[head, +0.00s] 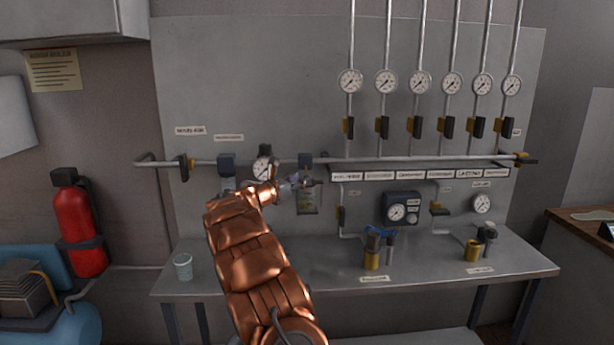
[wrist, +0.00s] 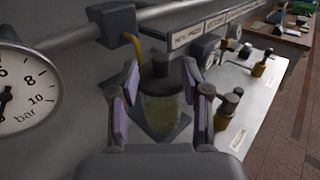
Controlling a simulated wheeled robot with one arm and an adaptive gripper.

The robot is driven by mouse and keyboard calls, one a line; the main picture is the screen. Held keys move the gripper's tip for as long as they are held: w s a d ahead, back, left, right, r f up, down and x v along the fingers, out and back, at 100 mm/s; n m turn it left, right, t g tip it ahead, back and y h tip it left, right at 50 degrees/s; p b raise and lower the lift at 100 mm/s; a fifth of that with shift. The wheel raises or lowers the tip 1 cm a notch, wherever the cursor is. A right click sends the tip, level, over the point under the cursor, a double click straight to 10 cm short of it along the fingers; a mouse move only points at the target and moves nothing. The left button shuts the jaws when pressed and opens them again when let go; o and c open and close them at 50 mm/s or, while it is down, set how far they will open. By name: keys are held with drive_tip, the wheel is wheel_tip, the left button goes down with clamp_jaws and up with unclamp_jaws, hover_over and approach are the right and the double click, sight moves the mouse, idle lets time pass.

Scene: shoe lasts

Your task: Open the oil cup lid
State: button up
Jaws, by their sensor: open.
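My gripper (head: 297,183) reaches up to the pipework on the wall panel. In the wrist view its two fingers (wrist: 165,98) are open, one on each side of a clear bowl (wrist: 168,108) with yellowish liquid and a dark, knob-like top (wrist: 170,74). No grip on the bowl shows. In the head view the bowl (head: 308,202) hangs below the horizontal pipe, just right of my gripper. A small brass cup (head: 472,250) with a dark part beside it stands on the bench at the right. I cannot tell from the labels which is the oil cup.
A pressure gauge (head: 263,168) sits left of the bowl and is large in the wrist view (wrist: 22,88). The horizontal pipe (head: 400,159) runs just above. The bench (head: 330,278) below holds a glass (head: 183,266) and a brass pot with tools (head: 372,259).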

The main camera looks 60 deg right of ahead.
drive_tip(key=shift+s+d+p, duration=0.15)
drive_tip(key=shift+d+p, duration=0.1)
drive_tip(key=shift+d, duration=0.75)
drive_tip(key=shift+s+d+p, duration=0.1)
drive_tip(key=shift+d+p, duration=0.15)
drive_tip(key=shift+d, duration=0.7)
drive_tip(key=shift+c, duration=0.3)
clamp_jaws()
